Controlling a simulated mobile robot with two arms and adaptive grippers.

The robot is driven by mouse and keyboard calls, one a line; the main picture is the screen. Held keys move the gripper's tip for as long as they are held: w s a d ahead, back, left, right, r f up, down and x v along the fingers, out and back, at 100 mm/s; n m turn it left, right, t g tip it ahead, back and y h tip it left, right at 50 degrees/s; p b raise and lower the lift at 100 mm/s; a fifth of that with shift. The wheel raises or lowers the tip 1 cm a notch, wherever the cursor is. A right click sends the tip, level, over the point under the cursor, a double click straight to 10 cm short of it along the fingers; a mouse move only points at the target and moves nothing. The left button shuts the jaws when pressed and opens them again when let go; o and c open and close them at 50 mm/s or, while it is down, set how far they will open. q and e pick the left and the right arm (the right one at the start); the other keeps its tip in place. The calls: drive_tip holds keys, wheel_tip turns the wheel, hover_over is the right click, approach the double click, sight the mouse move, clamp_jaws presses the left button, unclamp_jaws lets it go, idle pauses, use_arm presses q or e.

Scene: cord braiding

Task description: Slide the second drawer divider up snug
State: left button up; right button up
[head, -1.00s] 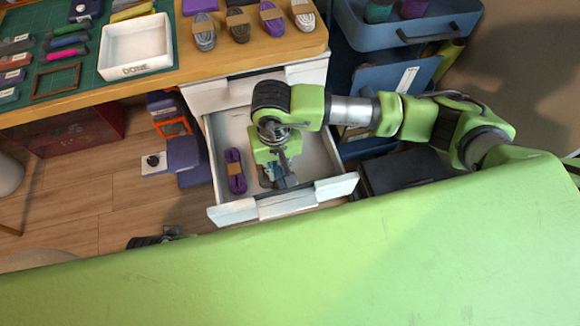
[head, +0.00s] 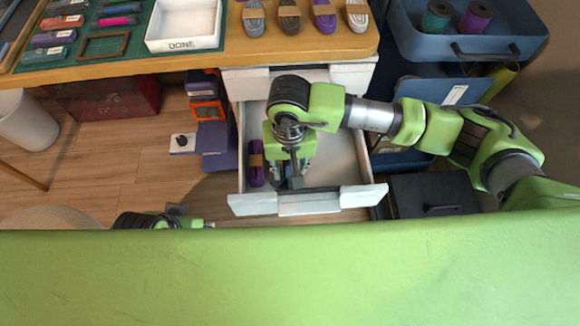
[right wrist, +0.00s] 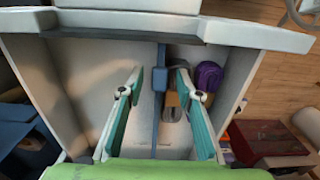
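The open white drawer (head: 342,150) sits under the workbench, with my right gripper (head: 296,178) reaching down into it. In the right wrist view, a thin blue divider (right wrist: 160,78) with a small block on it runs lengthwise toward the drawer front. My right gripper (right wrist: 160,92) is open, one teal finger on each side of the divider, with gaps showing. A purple cord bundle (head: 256,168) with a tan band lies in the left part of the drawer. Only one divider can be made out. My left gripper (head: 182,216) is partly hidden at the lower left; its fingers are unclear.
The workbench (head: 210,60) above holds a white tray marked DONE (head: 184,24) and several cord bundles. A blue bin (head: 470,45) and a dark case (head: 432,195) stand at the right. Purple boxes (head: 214,142) lie on the floor left of the drawer.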

drive_tip(key=shift+r, duration=0.1)
wheel_tip(320, 180, up, 12)
idle(0.5)
idle(0.5)
